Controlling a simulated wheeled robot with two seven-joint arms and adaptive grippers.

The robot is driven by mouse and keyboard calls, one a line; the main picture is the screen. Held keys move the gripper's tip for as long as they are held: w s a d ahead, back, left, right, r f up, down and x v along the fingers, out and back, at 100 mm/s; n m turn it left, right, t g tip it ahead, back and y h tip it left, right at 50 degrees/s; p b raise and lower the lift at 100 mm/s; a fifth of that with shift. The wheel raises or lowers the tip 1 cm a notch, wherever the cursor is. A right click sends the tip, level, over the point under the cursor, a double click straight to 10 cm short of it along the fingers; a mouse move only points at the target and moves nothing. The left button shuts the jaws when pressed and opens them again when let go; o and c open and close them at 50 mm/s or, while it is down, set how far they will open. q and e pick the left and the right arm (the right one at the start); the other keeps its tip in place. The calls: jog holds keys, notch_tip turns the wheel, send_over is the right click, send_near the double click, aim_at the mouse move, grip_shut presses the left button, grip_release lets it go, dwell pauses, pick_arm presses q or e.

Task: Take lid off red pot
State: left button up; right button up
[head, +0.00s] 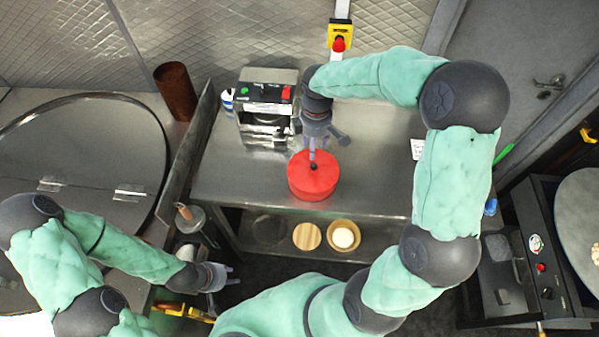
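The red pot (313,188) stands on the steel counter with its red lid (324,170) on top. The lid has a small dark knob (313,166) at its middle. My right gripper (313,157) is directly above the lid, pointing down with its fingertips at or just above the knob. The fingers overlap in this view, so I cannot tell whether they grip the knob. My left gripper (231,276) is low at the left, in front of the counter, away from the pot. Its fingers are apart and empty.
A steel machine (268,103) stands behind the pot at left. A brown cylinder (175,91) stands farther left, near a large round cover (80,150). A lower shelf holds a wooden disc (307,236) and a bowl (344,246). The counter right of the pot (378,165) is clear.

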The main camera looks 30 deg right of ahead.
aim_at(314, 165)
jog(key=f, duration=0.4)
jog(key=shift+d, duration=0.25)
jog(key=shift+a+f, duration=0.15)
jog(key=shift+f, duration=0.3)
jog(key=shift+f+b, duration=0.5)
jog(key=shift+f, duration=2.1)
grip_shut()
